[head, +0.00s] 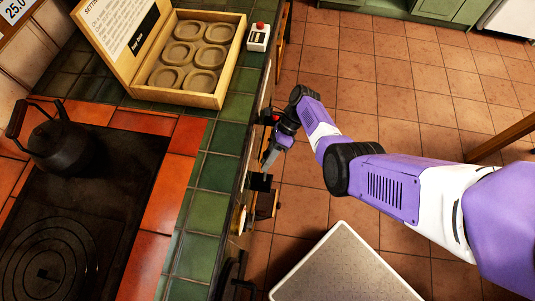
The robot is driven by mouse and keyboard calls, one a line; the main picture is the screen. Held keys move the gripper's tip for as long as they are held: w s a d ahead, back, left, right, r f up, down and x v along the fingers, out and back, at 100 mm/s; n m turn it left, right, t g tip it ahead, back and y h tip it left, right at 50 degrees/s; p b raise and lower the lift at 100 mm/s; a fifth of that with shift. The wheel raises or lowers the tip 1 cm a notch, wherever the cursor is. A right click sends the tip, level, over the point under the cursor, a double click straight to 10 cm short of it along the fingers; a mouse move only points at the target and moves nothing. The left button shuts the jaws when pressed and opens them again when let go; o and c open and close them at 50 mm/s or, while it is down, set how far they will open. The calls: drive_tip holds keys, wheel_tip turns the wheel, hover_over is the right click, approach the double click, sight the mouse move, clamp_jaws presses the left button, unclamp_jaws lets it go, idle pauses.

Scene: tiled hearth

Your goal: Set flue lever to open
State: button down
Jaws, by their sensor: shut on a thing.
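My gripper (277,135) is at the front face of the green-tiled hearth, reached in from the right by my purple and white arm. It is shut on what looks like the flue lever (270,157), a narrow grey metal bar beside the counter edge. The fingertips are small and dark here, so the exact grip is hard to see. A black block (259,182) sits just below the bar in the picture. The lever's markings and its exact setting cannot be read from this view.
A black kettle (57,142) stands on the dark hob (95,185) at left. An open wooden box (228,70) with several round pieces and a small box with a red button (258,38) are on the counter. A grey-topped table (345,268) stands at the bottom; tiled floor is clear behind the arm.

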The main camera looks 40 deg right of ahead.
drive_tip(key=shift+d+f, duration=0.1)
drive_tip(key=c, duration=1.1)
unclamp_jaws()
drive_tip(key=shift+c, duration=0.2)
drive_tip(key=v, duration=0.7)
drive_tip(key=shift+d+r, duration=0.3)
drive_tip(key=shift+r, duration=0.05)
